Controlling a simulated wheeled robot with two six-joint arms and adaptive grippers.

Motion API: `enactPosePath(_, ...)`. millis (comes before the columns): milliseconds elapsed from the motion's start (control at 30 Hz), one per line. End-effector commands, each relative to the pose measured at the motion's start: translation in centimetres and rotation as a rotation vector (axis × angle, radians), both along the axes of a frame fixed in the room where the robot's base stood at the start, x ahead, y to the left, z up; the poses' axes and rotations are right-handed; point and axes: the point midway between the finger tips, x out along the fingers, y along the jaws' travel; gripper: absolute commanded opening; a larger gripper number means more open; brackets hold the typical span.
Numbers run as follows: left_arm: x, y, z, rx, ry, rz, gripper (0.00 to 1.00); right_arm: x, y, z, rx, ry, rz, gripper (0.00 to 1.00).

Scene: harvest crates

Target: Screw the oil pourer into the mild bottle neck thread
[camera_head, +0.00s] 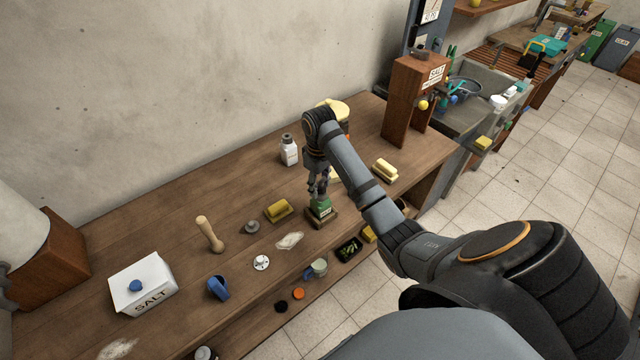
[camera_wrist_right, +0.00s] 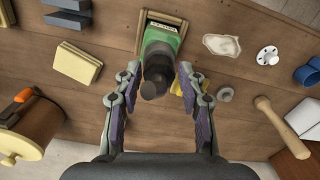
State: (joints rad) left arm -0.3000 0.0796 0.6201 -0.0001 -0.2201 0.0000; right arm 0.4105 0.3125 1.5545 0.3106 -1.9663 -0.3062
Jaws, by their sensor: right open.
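A green bottle (camera_head: 322,205) with a pale label stands in a square wooden holder (camera_head: 323,219) near the bench's front edge. In the right wrist view the bottle (camera_wrist_right: 163,38) has a dark grey cylindrical piece (camera_wrist_right: 156,72) at its top; I cannot tell whether this is the oil pourer or the bottle's neck. My right gripper (camera_head: 318,188) points down over the bottle. Its open fingers (camera_wrist_right: 160,80) lie on either side of the dark piece, with gaps visible. The label is too small to read. My left gripper is not in view.
A yellow block (camera_head: 279,210), a grey knobbed cap (camera_head: 252,227), a white disc (camera_head: 261,263) and a wooden pestle (camera_head: 209,235) lie left of the bottle. A white shaker (camera_head: 289,150) stands behind. A salt box (camera_head: 143,285) is at left.

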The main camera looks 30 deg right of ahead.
Motion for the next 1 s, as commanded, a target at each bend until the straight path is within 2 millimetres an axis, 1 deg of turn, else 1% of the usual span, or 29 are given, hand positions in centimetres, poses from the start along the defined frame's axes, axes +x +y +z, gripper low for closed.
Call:
enactPosePath(100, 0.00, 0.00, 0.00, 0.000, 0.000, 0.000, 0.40, -0.03, 0.12, 0.01, 0.000, 0.000, 0.245, 0.40)
enactPosePath(200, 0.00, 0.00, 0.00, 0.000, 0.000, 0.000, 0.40, -0.06, 0.18, 0.00, 0.000, 0.000, 0.430, 0.40)
enactPosePath(333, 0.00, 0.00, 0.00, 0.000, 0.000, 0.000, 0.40, -0.09, 0.21, 0.00, 0.000, 0.000, 0.552, 0.40)
enactPosePath(533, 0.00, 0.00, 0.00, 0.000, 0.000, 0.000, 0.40, -0.09, 0.21, 0.00, 0.000, 0.000, 0.564, 0.40)
enactPosePath(700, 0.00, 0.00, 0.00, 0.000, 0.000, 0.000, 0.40, -0.08, 0.20, 0.00, 0.000, 0.000, 0.562, 0.17)
enactPosePath(767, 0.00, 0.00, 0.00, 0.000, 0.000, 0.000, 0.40, -0.08, 0.20, 0.00, 0.000, 0.000, 0.562, 0.11)
enactPosePath(867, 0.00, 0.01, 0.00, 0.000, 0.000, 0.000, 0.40, -0.08, 0.20, 0.00, 0.000, 0.000, 0.553, 0.10)
enactPosePath(900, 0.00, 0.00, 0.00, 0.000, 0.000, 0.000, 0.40, -0.07, 0.19, 0.00, 0.000, 0.000, 0.523, 0.10)
enactPosePath(967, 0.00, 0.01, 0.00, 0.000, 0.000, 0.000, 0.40, -0.04, 0.16, -0.01, 0.000, 0.000, 0.434, 0.10)
enactPosePath(1000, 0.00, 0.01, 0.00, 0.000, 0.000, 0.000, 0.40, 0.00, 0.11, -0.02, 0.000, 0.000, 0.350, 0.10)
